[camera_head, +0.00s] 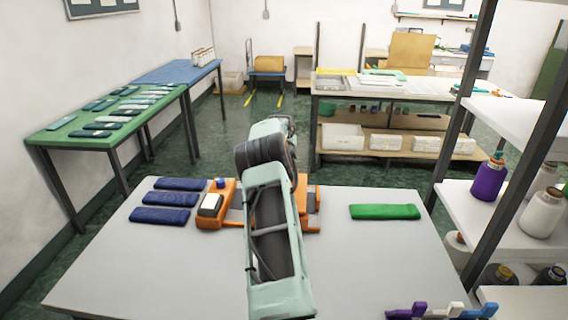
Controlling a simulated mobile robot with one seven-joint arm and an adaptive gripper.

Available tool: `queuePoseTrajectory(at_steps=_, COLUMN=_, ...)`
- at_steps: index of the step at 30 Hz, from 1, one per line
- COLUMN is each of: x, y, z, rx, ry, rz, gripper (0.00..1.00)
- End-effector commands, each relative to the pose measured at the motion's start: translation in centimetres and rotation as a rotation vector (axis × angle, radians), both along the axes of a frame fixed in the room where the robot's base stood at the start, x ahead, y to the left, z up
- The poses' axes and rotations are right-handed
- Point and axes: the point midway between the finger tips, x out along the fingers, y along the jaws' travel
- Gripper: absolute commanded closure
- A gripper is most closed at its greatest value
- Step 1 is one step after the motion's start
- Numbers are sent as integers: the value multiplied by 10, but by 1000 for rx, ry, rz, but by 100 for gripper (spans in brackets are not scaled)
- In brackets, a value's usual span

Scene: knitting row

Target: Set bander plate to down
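An orange device, which looks like the bander (228,192), stands on the near grey-white table. Its middle is hidden behind my arm, and its orange right part shows on the other side of the arm. On its left part is a cream block in a dark frame (210,205), with a small blue knob just behind it. I cannot tell for sure which part is the plate, or whether it is up or down. My pale green arm rises across the middle of the view, over the table. My gripper does not show.
Several folded dark blue pieces (166,215) lie left of the bander. A folded green piece (385,212) lies to its right. Purple, white and blue clips (443,311) are at the front right edge. A shelf with yarn cones (488,178) stands right. The table's front left is clear.

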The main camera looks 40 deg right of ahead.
Motion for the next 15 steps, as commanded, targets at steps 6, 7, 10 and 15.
queuePoseTrajectory(at_steps=6, x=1, y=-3, z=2, rx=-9, ry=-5, rz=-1, gripper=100)
queuePoseTrajectory(at_steps=7, x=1, y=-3, z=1, rx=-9, ry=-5, rz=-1, gripper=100)
queuePoseTrajectory(at_steps=10, x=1, y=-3, z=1, rx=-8, ry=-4, rz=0, gripper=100)
queuePoseTrajectory(at_steps=15, x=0, y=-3, z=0, rx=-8, ry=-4, rz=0, gripper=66)
